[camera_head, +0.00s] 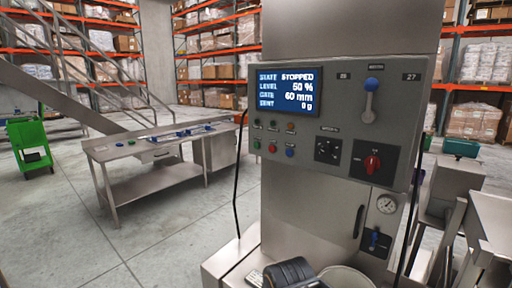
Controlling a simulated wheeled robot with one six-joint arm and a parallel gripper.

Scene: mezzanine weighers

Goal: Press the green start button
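The green start button (257,144) is small and round, at the left end of the lower button row on the grey control panel (335,110). A red button (272,148) and a blue button (290,151) sit to its right. The screen (290,92) above reads STOPPED, level 50 %, gate 60 mm and sent 0 g. Nothing covers the green button.
The panel also has a blue-knobbed lever (370,98), a black dial (327,150) and a red rotary switch (372,164).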

